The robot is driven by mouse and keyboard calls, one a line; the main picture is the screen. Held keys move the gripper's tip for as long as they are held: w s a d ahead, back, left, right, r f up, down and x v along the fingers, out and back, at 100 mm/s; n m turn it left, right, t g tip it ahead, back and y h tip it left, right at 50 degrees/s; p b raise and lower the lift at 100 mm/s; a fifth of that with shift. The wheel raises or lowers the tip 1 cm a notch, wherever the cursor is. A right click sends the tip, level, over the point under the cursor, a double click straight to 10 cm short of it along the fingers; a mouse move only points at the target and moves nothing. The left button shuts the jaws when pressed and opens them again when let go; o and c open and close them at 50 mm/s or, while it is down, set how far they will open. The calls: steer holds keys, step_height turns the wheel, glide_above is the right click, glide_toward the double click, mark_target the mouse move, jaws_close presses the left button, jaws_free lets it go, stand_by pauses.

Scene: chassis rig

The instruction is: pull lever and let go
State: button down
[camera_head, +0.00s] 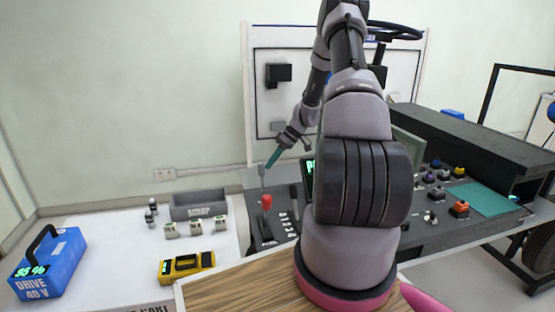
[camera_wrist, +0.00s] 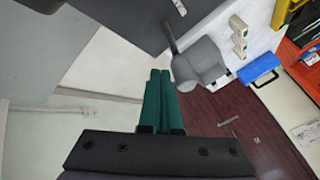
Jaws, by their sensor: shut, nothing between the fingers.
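A grey lever (camera_head: 262,179) stands up from the dark console at the left of my arm, and a shorter lever with a red grip (camera_head: 267,202) is just in front of it. I cannot tell which one the task means. My gripper (camera_head: 272,160) has teal fingers, shut and empty, close above the grey lever's top. In the wrist view, the shut fingers (camera_wrist: 159,78) point up the picture, and a rounded grey part (camera_wrist: 203,65), probably the grey lever, is just right of the tips. I cannot tell if they touch.
The console (camera_head: 430,232) carries several knobs and buttons to the right. On the white table are a blue battery pack (camera_head: 50,265), a yellow meter (camera_head: 186,266) and a grey bin (camera_head: 198,204). A panel stands behind the console.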

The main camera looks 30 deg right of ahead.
mark_target(264, 176)
steer(key=shift+s+a+r, duration=0.1)
steer(key=shift+s+a, duration=0.05)
steer(key=shift+a, duration=0.1)
steer(key=s, duration=0.2)
steer(key=s+a, duration=0.1)
steer(key=s, duration=0.1)
steer(key=shift+s+r, duration=0.2)
steer(key=shift+s, duration=0.05)
stand_by(1.0)
steer(key=shift+w, duration=0.15)
steer(key=shift+w+f, duration=0.25)
steer(key=shift+w, duration=0.3)
steer(key=shift+w+d, duration=0.1)
